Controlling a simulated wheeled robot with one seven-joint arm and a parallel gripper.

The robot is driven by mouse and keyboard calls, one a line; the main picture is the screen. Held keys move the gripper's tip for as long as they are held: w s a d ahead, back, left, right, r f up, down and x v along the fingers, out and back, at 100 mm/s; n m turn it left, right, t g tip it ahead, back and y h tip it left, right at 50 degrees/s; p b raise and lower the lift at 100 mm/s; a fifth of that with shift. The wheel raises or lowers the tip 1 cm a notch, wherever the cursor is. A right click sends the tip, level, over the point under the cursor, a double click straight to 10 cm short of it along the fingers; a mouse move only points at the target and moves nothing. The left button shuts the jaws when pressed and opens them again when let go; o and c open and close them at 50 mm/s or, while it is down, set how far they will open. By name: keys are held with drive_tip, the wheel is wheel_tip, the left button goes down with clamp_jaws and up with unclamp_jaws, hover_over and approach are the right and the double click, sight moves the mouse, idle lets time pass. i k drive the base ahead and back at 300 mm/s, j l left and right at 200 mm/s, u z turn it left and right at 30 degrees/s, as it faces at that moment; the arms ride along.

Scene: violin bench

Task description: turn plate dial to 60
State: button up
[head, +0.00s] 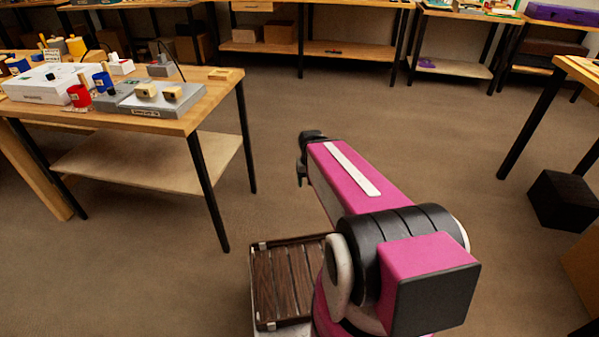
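A grey unit (133,107) with two tan, knob-like parts (147,91) stands near the front right of the wooden table at the left. It has a small label on its front, too small to read. I cannot tell if the plate dial is on this unit; no scale or number 60 can be read from here. My gripper (303,167) seems to be the dark end of my pink arm, over the floor to the right of that table and apart from it. Its fingers cannot be made out, and nothing is seen held.
The left table (205,96) also bears a white box (42,86), a red cup-like container (79,95) and several small items. Open floor (400,150) lies between it and the right table (583,68). A black box (563,201) lies on the floor. Benches line the back.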

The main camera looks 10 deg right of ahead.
sight(111, 91)
drive_tip(key=u, duration=1.4)
drive_tip(key=k+j, duration=0.25)
drive_tip(key=k, duration=0.2)
drive_tip(key=i+l, duration=0.25)
drive_tip(key=i, duration=0.2)
